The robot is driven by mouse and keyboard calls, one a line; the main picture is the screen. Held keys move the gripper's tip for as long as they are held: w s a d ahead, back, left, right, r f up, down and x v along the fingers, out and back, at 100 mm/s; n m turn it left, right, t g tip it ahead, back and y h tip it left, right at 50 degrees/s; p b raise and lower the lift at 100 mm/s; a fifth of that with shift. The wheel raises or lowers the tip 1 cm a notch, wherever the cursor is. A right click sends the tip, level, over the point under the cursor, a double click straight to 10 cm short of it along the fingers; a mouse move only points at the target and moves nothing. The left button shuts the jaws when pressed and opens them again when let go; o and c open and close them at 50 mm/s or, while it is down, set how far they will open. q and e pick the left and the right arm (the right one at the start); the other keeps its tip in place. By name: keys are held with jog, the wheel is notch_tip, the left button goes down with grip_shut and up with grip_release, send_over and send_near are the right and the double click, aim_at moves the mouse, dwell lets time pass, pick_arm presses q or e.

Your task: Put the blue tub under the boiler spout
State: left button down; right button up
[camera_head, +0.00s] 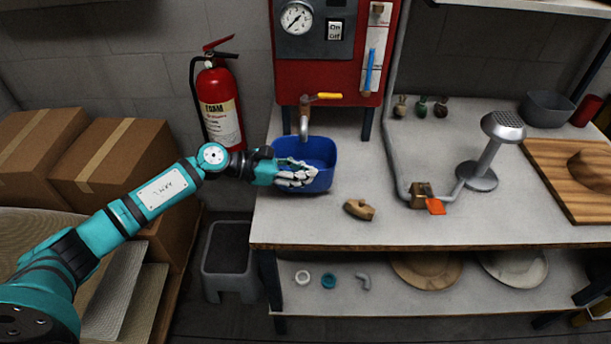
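The blue tub (322,153) stands upright on the left part of the bench, below the boiler spout (304,128). The boiler (337,72) is a red cabinet with a gauge and a yellow-handled tap. My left gripper (312,177) is at the tub's front left side, overlapping its near wall in the picture. Whether its fingers grip the wall or only rest by it is hard to see. My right gripper is not in view.
A grey pipe (391,150) runs down to a valve with an orange tag (436,207). A steamer head on a stand (480,174) is further right. A fire extinguisher (219,105) hangs on the left.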

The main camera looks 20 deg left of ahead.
aim_at(315, 183)
pick_arm(q)
jog(key=shift+w+d+f, duration=0.1)
jog(key=shift+d, duration=0.1)
notch_tip(315, 183, down, 3)
jog(key=shift+f+p, duration=0.15)
jog(key=shift+p, duration=0.15)
jog(key=shift+f, duration=0.1)
jog(key=c, duration=1.5)
grip_release()
